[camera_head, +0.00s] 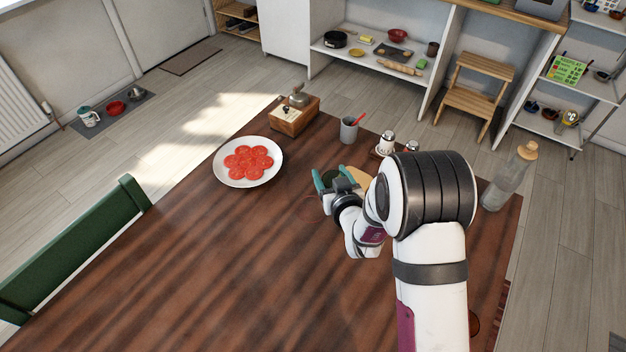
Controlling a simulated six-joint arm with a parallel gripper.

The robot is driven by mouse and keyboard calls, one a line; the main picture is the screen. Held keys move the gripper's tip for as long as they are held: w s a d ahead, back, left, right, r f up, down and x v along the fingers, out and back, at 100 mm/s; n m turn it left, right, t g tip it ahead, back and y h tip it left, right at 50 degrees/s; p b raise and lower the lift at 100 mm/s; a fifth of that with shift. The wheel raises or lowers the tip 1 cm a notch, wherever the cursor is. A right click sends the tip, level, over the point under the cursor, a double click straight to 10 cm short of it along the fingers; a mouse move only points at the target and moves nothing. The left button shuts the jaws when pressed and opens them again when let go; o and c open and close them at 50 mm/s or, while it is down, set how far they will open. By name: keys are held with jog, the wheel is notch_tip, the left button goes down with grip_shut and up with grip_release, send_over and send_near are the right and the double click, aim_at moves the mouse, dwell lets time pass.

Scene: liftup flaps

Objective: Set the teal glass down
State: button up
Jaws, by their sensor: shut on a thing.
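My gripper (333,181) is over the right half of the dark wooden table (215,255), its teal-coloured fingers pointing away from the camera. It is shut on the teal glass, which is small here and hard to tell apart from the fingers. I cannot tell whether the glass touches the table or hangs just above it. A faint thin red ring (311,209) shows on the tabletop just below and left of the gripper.
A white plate (222,176) of red slices lies left of my gripper. A wooden box (293,118), a grey cup with a red stick (348,131), a shaker (386,143) and a corked bottle (505,180) stand along the far and right edges. The table's near left is clear.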

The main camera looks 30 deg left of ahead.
jog(key=w+d+r, duration=0.5)
jog(key=w+d, duration=0.6)
jog(key=w, duration=0.1)
jog(key=shift+m+t, duration=0.3)
jog(key=a+f, duration=0.2)
jog(key=a, duration=0.1)
jog(key=a+f, duration=0.2)
jog(key=a, duration=0.2)
jog(key=a+f, duration=0.2)
jog(key=a, duration=0.1)
jog(key=shift+w+a+f, duration=0.1)
jog(key=shift+a+f, duration=0.25)
jog(key=shift+f, duration=0.95)
jog(key=shift+a+f, duration=0.15)
jog(key=shift+f, duration=0.95)
jog(key=shift+f, duration=0.1)
jog(key=o, duration=1.4)
jog(key=shift+o, duration=0.2)
